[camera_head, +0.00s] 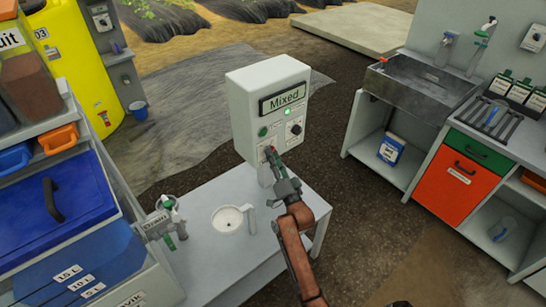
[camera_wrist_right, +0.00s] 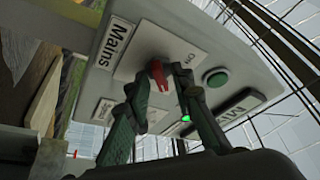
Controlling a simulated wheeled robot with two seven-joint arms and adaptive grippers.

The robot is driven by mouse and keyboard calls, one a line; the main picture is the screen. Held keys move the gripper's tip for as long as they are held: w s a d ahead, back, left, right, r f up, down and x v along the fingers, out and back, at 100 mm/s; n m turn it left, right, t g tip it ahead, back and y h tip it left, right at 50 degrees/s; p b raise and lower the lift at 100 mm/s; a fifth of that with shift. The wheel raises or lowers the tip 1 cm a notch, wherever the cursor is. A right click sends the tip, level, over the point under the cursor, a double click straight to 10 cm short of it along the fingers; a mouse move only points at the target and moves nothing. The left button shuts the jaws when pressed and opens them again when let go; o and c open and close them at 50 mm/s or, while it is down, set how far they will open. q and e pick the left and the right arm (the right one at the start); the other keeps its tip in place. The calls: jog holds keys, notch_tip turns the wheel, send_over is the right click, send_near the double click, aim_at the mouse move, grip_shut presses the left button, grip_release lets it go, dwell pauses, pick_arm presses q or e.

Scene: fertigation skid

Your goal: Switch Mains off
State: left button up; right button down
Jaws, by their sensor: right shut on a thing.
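The white control box (camera_head: 268,105) stands on the grey bench, with a "Mixed" display, a lit green lamp, a green button and a black knob on its face. Low on that face is the red Mains handle (camera_wrist_right: 159,76), on a light plate with an "ON" mark. The "Mains" label (camera_wrist_right: 116,42) shows beside it in the right wrist view. My right gripper (camera_head: 273,160) is at the handle, its fingers (camera_wrist_right: 158,92) on either side of the red handle and shut on it. The gripper hides part of the box's lower face in the head view. My left gripper is not in view.
A "Drain" valve (camera_head: 160,222) is at the bench's left end, by the blue bin (camera_head: 55,210). A sink (camera_head: 420,85) and an orange-fronted cabinet (camera_head: 465,185) stand at right, across open ground.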

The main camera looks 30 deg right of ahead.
jog(key=shift+d+f+n, duration=0.1)
jog(key=shift+n, duration=0.3)
jog(key=n+y, duration=0.4)
jog(key=n, duration=0.4)
jog(key=d+n+y, duration=0.1)
jog(key=n+y, duration=0.2)
jog(key=n, duration=0.5)
jog(key=n+y, duration=0.4)
jog(key=n, duration=0.4)
jog(key=shift+d+r+g+y, duration=0.2)
jog(key=shift+g+y, duration=0.1)
jog(key=shift+g, duration=0.1)
jog(key=shift+a+n, duration=0.1)
jog(key=shift+n, duration=0.2)
jog(key=c, duration=2)
grip_release()
jog(key=shift+c, duration=0.2)
